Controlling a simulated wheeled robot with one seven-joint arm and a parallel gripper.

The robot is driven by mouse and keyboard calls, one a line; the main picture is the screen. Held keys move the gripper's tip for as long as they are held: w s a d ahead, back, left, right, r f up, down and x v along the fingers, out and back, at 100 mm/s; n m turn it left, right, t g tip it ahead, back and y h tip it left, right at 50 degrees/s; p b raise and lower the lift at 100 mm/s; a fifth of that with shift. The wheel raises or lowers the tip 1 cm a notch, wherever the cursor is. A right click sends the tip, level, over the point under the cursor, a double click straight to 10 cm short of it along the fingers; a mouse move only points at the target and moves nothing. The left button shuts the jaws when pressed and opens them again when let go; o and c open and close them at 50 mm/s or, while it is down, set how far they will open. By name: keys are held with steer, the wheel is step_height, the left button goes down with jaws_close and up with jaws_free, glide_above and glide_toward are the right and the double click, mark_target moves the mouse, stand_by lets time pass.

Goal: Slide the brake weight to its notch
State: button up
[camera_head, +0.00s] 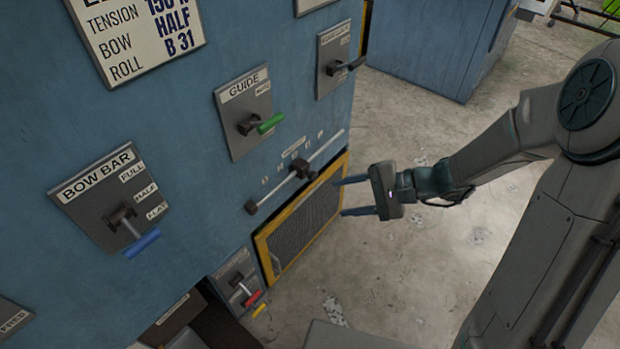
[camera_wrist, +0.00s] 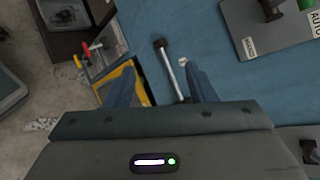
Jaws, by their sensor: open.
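The brake weight (camera_head: 302,168) is a small dark block on a slanted pale rod (camera_head: 275,188) on the blue machine's face. It sits near the middle of the rod, below a row of small marks (camera_head: 293,148) too small to read. In the wrist view the rod (camera_wrist: 172,72) runs between my fingers, with a dark end knob (camera_wrist: 160,43); the weight is not visible there. My gripper (camera_head: 342,197) is open and empty, to the right of and lower than the weight in the head view, apart from it. Its fingers also show in the wrist view (camera_wrist: 160,70).
A yellow-framed mesh panel (camera_head: 308,222) lies below the rod. Levers stick out nearby: GUIDE with a green handle (camera_head: 270,123), BOW BAR with a blue handle (camera_head: 142,243), and a red and yellow pair (camera_head: 254,300). Bare concrete floor (camera_head: 415,255) lies to the right.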

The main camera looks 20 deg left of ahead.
steer(key=w+a+f+m+t+y+b, duration=0.3)
steer(key=w+f+m+t+y+b, duration=0.15)
steer(key=w+f, duration=0.4)
steer(key=m+t+b, duration=0.3)
steer(key=m+t, duration=0.1)
steer(key=m, duration=0.1)
glide_toward(307, 172)
steer(key=shift+h, duration=0.35)
steer(key=b+x, duration=0.1)
steer(key=x, duration=0.2)
steer(key=b+x, duration=0.1)
steer(key=x, duration=0.3)
steer(key=b+x, duration=0.1)
steer(key=x, duration=0.2)
steer(key=shift+w+a+f, duration=0.15)
steer(key=shift+w+f, duration=0.2)
steer(key=shift+w, duration=0.1)
